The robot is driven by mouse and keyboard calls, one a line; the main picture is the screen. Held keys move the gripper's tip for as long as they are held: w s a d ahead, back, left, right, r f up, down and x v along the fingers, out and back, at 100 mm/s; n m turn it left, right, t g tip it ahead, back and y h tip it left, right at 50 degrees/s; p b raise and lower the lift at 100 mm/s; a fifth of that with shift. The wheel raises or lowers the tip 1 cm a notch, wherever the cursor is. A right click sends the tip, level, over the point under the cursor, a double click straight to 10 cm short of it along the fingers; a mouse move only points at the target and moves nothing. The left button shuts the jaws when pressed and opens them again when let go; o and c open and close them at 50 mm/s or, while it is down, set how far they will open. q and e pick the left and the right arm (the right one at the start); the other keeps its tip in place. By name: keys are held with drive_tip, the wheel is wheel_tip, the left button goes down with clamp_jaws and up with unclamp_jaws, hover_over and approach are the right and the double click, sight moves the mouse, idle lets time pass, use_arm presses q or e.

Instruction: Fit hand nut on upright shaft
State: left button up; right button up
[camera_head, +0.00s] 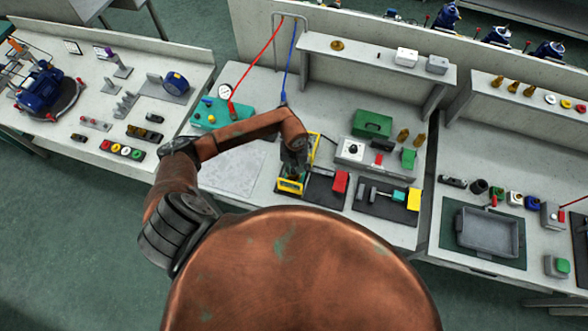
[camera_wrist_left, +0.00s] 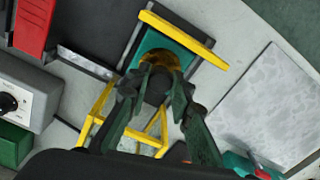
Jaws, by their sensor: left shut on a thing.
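My left gripper (camera_head: 293,168) reaches down over a fixture with a yellow frame (camera_head: 290,187) on the bench. In the left wrist view its fingers (camera_wrist_left: 155,88) are closed around a dark round part, which I take to be the hand nut (camera_wrist_left: 154,92). Just past the fingertips a brass-coloured round piece (camera_wrist_left: 160,58) shows above a teal block (camera_wrist_left: 178,47) of the fixture. The upright shaft is hidden behind the gripper and the part. I cannot tell whether the nut touches the shaft. My right gripper is not in view.
Yellow bars (camera_wrist_left: 185,40) stand close around the fingers. A red block (camera_head: 340,182) and a dark mat (camera_head: 385,203) with tools lie to the right. A grey control box (camera_head: 352,150) and green case (camera_head: 372,124) stand behind. A bare grey plate (camera_head: 232,172) lies left.

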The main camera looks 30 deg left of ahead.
use_arm(q)
drive_tip(key=shift+b, duration=0.35)
idle(0.7)
drive_tip(key=shift+f+b, duration=0.2)
drive_tip(key=shift+b, duration=0.1)
idle(0.3)
drive_tip(key=o, duration=0.9)
drive_tip(key=shift+o, duration=0.2)
drive_tip(key=shift+r+p, duration=1.35)
drive_tip(key=shift+r, duration=1.7)
drive_tip(key=shift+r, duration=0.15)
wheel_tip(320, 180, up, 12)
